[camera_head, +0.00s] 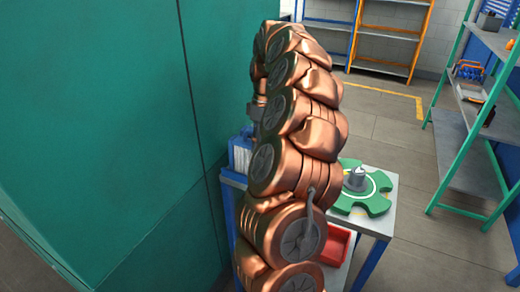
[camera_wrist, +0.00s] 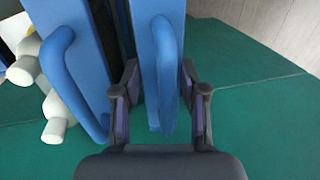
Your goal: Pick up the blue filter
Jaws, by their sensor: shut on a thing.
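In the wrist view, my gripper (camera_wrist: 163,88) has its two dark fingers on either side of a blue filter with a curved blue handle (camera_wrist: 167,55). It is shut on this filter, and the contact points are partly hidden. A second blue body with a similar handle (camera_wrist: 62,55) stands just left of it. In the head view, my copper arm hides the gripper and most of what it holds. A blue and white ribbed object (camera_head: 242,153) shows left of the arm at the table's edge; I cannot tell whether it is the held filter.
A pale table (camera_head: 384,220) with blue legs carries a green notched plate (camera_head: 372,203) with a silver part (camera_head: 356,178). A red bin (camera_head: 337,244) sits below. A tall green wall (camera_head: 95,120) is close on the left. Green-framed shelves (camera_head: 470,130) stand right; open floor lies between.

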